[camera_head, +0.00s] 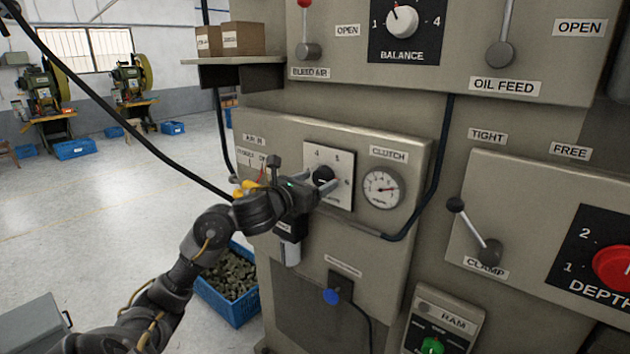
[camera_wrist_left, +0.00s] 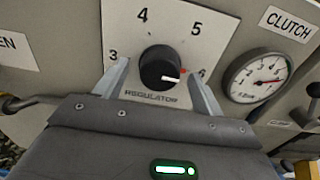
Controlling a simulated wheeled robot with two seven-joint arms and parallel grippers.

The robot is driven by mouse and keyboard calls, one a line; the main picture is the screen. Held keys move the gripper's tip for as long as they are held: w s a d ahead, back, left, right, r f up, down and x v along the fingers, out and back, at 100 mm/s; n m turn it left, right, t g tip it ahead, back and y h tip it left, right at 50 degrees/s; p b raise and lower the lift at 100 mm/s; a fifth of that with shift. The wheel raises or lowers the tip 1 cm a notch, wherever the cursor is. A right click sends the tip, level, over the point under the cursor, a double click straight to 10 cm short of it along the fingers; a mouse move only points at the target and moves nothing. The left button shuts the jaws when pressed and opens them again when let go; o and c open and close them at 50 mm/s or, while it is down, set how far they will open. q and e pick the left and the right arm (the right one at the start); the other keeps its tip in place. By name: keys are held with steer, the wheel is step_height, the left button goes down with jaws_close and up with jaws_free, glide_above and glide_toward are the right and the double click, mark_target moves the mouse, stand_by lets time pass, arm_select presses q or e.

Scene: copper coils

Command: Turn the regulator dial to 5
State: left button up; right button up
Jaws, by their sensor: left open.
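The regulator dial is a round black knob (camera_wrist_left: 159,64) on a white plate (camera_wrist_left: 175,22) marked 3, 4, 5 and 6. Its white mark points right, slightly down, close to the 6, where a small red mark also shows. In the head view the dark knob (camera_head: 323,174) is partly covered by my gripper. My left gripper (camera_wrist_left: 158,72) is open, with one finger on each side of the knob. Small gaps seem to show between fingers and knob; contact cannot be told. My right gripper is not in view.
A clutch gauge (camera_head: 382,188) sits right of the dial plate. A black hose (camera_head: 437,175) runs down beside that panel. A shelf with boxes (camera_head: 243,38) juts out upper left.

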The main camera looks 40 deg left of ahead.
arm_select(q)
steer(key=c, duration=1)
steer(key=shift+o, duration=0.2)
steer(key=shift+n, duration=0.9)
steer(key=n, duration=0.3)
steer(key=shift+b, duration=0.3)
steer(key=n, duration=0.3)
steer(key=shift+n, duration=0.4)
steer(key=shift+n+p, duration=0.55)
steer(key=shift+n, duration=0.95)
